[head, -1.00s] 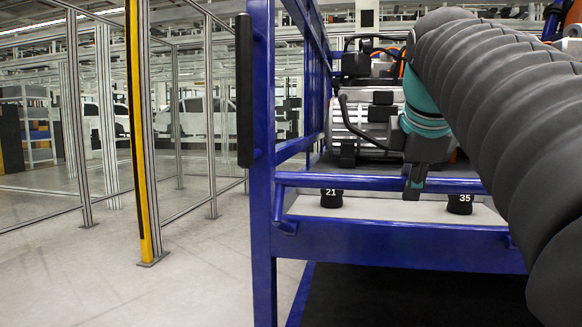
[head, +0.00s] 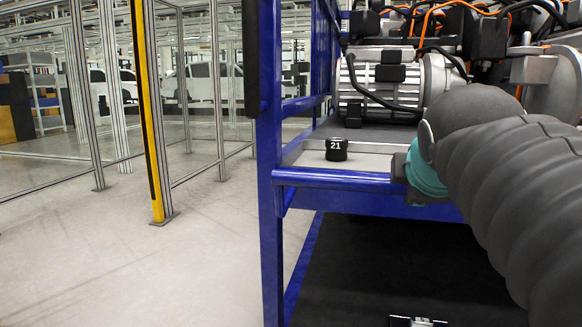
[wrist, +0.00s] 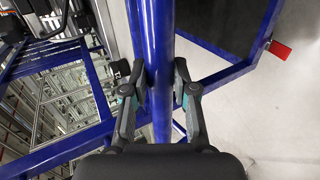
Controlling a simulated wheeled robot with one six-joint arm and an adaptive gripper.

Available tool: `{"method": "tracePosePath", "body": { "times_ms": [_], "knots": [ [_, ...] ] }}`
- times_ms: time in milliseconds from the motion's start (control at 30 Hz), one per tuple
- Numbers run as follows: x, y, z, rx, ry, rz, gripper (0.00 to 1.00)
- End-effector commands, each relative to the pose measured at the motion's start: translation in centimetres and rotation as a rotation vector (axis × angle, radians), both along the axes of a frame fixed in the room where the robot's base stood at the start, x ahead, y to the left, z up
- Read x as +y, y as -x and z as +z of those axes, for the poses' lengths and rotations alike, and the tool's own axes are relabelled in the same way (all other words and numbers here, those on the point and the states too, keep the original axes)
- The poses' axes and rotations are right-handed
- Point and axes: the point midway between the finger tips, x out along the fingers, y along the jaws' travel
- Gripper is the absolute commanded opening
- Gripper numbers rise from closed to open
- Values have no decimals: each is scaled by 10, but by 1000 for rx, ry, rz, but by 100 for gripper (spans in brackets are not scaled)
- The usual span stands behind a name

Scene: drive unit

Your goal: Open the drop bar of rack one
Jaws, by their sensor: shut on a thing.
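The blue drop bar (head: 330,178) runs across the front of the blue rack in the head view. It is level and sits in front of the top of the rack's blue lower beam (head: 355,200). In the wrist view the bar (wrist: 160,40) runs up the middle of the picture. My gripper (wrist: 159,88) is closed around it, one finger on each side. A black block marked 21 (head: 336,149) stands on the ledge behind the bar.
An engine unit (head: 385,80) with cables sits on the rack shelf. A blue upright post (head: 268,200) with a black pad (head: 251,60) stands at the left. A yellow fence post (head: 146,110) stands further left. The floor between (head: 200,250) is clear. A red tag (wrist: 281,49) shows in the wrist view.

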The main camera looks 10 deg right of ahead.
Motion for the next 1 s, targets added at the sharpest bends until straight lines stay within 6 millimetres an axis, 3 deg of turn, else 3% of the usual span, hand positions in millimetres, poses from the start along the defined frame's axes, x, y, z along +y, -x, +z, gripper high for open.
{"method": "tracePosePath", "body": {
  "times_ms": [633,667,767,1000],
  "knots": [
    [-2,11,-1,-46,18,-7,0],
    [-3,11,-1,-46,18,-7,30],
    [-3,11,-1,-45,17,-9,53],
    [-5,12,-2,-43,19,-15,53]
  ]
}}
